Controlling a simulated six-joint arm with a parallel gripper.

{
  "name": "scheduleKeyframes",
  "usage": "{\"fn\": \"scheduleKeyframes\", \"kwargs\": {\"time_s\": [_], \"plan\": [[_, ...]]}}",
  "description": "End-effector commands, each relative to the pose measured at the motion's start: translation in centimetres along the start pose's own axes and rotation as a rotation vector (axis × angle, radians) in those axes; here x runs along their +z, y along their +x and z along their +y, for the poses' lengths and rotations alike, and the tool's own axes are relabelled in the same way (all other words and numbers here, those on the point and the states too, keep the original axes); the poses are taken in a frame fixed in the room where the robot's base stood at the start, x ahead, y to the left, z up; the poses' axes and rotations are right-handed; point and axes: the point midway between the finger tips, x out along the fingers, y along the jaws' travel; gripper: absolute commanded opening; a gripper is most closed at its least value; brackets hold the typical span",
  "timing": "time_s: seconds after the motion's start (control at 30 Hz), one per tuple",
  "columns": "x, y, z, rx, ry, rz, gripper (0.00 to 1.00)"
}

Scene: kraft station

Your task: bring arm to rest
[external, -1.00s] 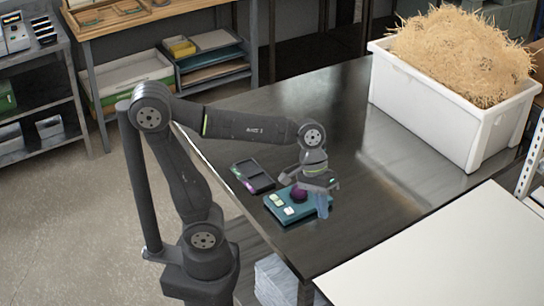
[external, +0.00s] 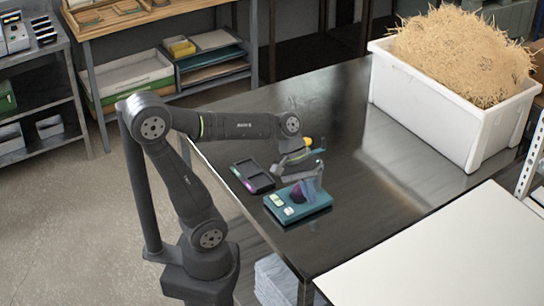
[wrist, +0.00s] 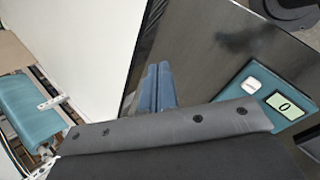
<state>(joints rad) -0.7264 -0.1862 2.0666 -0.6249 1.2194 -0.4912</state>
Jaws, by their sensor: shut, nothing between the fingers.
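My gripper (external: 311,187) is shut and empty, with its blue-grey fingers close together over the teal device on the dark table. In the wrist view the fingers (wrist: 159,86) lie side by side with nothing between them. The teal device (external: 315,208) has a pale button and a small display; the wrist view shows the display (wrist: 284,106) reading 0. A dark purple round thing (external: 297,193) shows at the device, partly hidden by my gripper. I cannot tell whether the fingers touch it.
A dark two-compartment tray (external: 253,176) lies left of the device, near the table edge. A white bin (external: 430,110) full of straw-like packing stands at the back right. A pale board (external: 450,250) fills the front right. The dark table (external: 335,105) is clear behind my gripper.

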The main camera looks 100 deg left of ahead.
Motion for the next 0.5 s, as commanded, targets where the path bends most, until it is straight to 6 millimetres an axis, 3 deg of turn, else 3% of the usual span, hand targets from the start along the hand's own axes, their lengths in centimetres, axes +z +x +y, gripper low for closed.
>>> {"fn": "scheduleKeyframes", "kwargs": {"time_s": [0.5], "plan": [[-1.9,-1.1,-2.1,0.099,-0.174,0.017,0.0]]}}
